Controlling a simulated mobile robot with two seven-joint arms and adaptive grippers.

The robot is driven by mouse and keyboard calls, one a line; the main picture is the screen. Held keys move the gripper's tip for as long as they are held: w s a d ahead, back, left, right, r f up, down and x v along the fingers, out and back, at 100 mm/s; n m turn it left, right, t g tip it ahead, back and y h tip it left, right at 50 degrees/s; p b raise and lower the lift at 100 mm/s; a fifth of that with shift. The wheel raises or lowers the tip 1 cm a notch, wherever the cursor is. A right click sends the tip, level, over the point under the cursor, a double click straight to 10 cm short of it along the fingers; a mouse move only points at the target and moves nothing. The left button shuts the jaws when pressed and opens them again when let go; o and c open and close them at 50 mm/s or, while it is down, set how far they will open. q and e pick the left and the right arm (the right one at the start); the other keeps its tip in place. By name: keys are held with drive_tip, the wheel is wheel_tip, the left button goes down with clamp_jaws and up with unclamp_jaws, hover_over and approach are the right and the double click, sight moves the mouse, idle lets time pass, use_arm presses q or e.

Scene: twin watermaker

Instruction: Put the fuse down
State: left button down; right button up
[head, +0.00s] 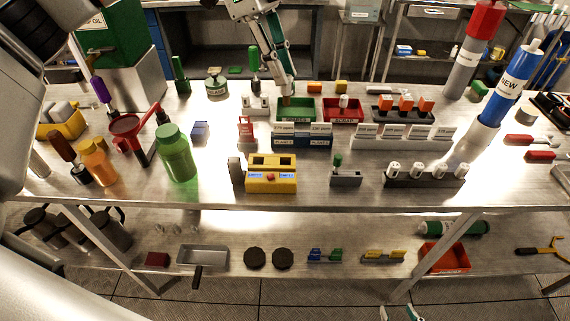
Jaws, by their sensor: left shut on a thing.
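My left gripper (285,92) reaches down from the top of the head view, with its fingertips over the green tray (312,104). It is shut on a small brownish thing, apparently the fuse (287,100), at or just above the tray. The fingers cover most of it, and I cannot tell whether it touches the tray floor. The red tray (329,117) stands directly to the right and holds a small white-topped piece (344,101). My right gripper (400,313) shows only its fingertips at the bottom edge, apart and with nothing seen between them.
Labelled blocks (301,140) stand in front of the green tray. A yellow two-display device (271,178) and a green bottle (176,155) are nearer. A rack with orange-topped pieces (404,113) stands to the right. Tall red-grey and blue-white cylinders (508,85) rise at the far right.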

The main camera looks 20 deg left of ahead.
use_arm(q)
wheel_tip(320, 180, down, 20)
drive_tip(key=shift+a+r+p, duration=0.1)
drive_tip(key=shift+p, duration=0.4)
drive_tip(key=c, duration=1.9)
unclamp_jaws()
drive_tip(key=shift+r, duration=0.15)
drive_tip(key=b+v, duration=0.1)
drive_tip(key=v, duration=1)
drive_tip(key=shift+a+r, duration=0.2)
drive_tip(key=shift+r, duration=0.1)
drive_tip(key=shift+s, duration=0.1)
